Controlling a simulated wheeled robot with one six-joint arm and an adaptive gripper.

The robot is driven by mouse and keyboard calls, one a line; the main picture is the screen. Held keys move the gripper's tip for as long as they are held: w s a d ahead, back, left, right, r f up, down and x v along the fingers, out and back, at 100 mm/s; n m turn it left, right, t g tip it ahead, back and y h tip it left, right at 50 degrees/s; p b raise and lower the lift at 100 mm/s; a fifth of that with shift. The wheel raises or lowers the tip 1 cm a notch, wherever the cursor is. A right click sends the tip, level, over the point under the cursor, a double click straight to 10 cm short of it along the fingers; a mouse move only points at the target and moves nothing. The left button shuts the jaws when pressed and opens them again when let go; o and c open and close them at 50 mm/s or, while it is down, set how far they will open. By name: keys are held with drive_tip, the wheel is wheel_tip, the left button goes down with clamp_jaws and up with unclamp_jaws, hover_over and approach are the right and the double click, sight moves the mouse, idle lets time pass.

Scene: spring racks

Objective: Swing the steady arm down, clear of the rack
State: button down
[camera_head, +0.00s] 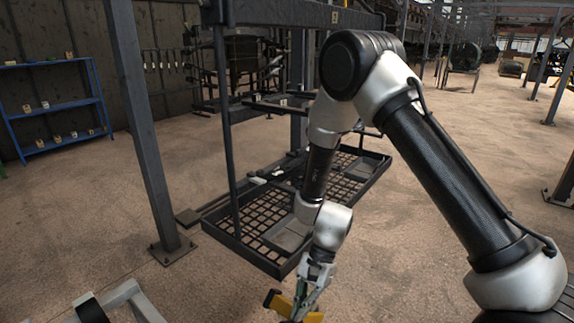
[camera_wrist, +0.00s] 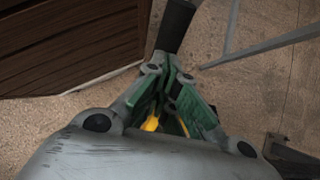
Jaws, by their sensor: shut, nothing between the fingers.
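The rack is a dark metal frame with a gridded base tray (camera_head: 235,243), an upright rod and an overhead beam (camera_head: 290,12). A dark horizontal bar (camera_head: 278,108) crosses it at mid height; I cannot tell whether this is the steady arm. My gripper (camera_head: 300,308) is low in front of the tray's near corner, pointing down. In the wrist view its green-padded fingers (camera_wrist: 172,88) are together, with nothing held. A dark bar end (camera_wrist: 176,25) shows just beyond the fingertips; whether it touches them is unclear. Yellow parts show at the gripper.
A steel post (camera_head: 147,130) stands left of the rack. A pale frame with a black band (camera_head: 92,310) is at the lower left. A blue shelf (camera_head: 55,105) stands at the far left. A dark slatted surface (camera_wrist: 65,50) fills the wrist view's upper left. Floor is open at the right.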

drive_tip(key=shift+s+a, duration=0.3)
drive_tip(key=shift+s, duration=0.15)
drive_tip(key=w+d, duration=0.3)
drive_tip(key=w, duration=0.2)
drive_tip(key=shift+d, duration=0.35)
